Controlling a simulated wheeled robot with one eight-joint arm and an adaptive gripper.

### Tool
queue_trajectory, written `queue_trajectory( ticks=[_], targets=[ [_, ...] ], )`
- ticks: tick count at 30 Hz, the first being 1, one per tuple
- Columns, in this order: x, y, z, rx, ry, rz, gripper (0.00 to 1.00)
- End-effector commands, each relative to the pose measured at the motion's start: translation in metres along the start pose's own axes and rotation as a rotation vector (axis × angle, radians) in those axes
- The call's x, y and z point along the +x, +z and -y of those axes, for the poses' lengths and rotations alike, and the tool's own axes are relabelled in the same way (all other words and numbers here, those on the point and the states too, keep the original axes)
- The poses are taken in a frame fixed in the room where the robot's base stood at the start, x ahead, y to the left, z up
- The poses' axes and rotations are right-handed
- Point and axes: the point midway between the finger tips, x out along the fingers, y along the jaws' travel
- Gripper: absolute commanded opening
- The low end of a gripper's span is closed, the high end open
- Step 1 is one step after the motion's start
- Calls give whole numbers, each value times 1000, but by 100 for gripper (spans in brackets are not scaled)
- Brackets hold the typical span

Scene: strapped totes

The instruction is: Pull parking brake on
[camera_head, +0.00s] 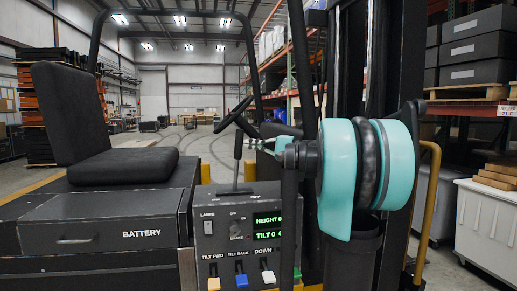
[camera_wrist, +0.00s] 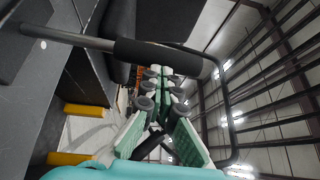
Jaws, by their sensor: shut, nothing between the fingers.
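The lever I take for the parking brake (camera_head: 238,153) stands nearly upright behind the control panel in the head view, with a dark grip at its top. In the wrist view the lever (camera_wrist: 160,55) shows as a grey rod from the left ending in a black grip, just past my fingertips. My gripper (camera_head: 254,143) is shut and empty, pointing left toward the lever's upper part. Its green fingers also show in the wrist view (camera_wrist: 157,76), with the tips together near the grip. I cannot tell whether they touch it.
A black seat (camera_head: 120,165) and a battery box (camera_head: 105,222) are at the left. The steering wheel (camera_head: 233,114) is just above the lever. Dark frame posts (camera_head: 302,70) rise close to my arm.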

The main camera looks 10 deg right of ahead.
Motion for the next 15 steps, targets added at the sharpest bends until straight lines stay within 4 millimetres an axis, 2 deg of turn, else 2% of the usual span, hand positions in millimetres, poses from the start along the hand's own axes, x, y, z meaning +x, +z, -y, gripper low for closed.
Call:
queue_trajectory(
  ticks=[6,15],
  targets=[
    [31,20,7,-96,154,4,0],
    [61,39,5,-191,302,2,0]
  ],
)
